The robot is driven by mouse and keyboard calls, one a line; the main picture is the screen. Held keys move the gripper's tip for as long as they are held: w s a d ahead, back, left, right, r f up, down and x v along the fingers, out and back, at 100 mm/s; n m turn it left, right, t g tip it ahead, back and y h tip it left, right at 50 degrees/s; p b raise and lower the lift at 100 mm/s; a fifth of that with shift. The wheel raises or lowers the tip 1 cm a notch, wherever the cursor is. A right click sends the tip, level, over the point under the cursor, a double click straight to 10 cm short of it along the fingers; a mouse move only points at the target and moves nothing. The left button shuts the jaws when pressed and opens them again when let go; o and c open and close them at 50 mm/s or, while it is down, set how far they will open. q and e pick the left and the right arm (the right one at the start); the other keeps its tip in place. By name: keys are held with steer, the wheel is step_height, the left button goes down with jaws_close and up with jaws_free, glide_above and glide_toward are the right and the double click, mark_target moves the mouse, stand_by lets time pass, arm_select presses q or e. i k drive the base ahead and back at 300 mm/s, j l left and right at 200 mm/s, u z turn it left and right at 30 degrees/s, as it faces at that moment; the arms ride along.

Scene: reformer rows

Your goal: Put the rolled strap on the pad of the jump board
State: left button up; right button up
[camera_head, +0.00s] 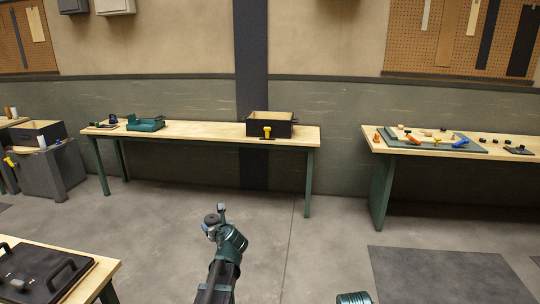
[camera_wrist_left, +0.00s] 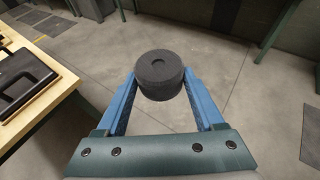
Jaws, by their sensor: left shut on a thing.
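The rolled strap (camera_wrist_left: 158,72) is a dark grey cylinder with a small dent in the middle of its top. My left gripper (camera_wrist_left: 160,84) is shut on it, with one blue finger on each side. In the head view the strap (camera_head: 211,219) is held in the air above bare floor at the lower middle. A black flat board with handles (camera_head: 40,270) lies on a wooden table at the lower left; I cannot tell whether it is the jump board or its pad. My right gripper is not in view; only a teal piece of my right arm shows at the bottom.
A long wooden bench (camera_head: 200,132) along the wall bears a black open box (camera_head: 270,126) and a teal device (camera_head: 145,124). Another bench (camera_head: 380,147) at the right bears several small parts. A dark mat (camera_head: 445,275) lies on the floor at the right. The central floor is clear.

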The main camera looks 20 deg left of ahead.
mark_target(39, 262)
steer(key=i+j+u, duration=0.1)
steer(key=i+u, duration=0.3)
steer(key=i+l+u, duration=0.1)
steer(key=i+u, duration=0.25)
steer(key=i, duration=0.2)
steer(key=i+l+u, duration=0.2)
steer(key=i+u, duration=0.2)
steer(key=i+j+u, duration=0.1)
steer(key=i+u, duration=0.95)
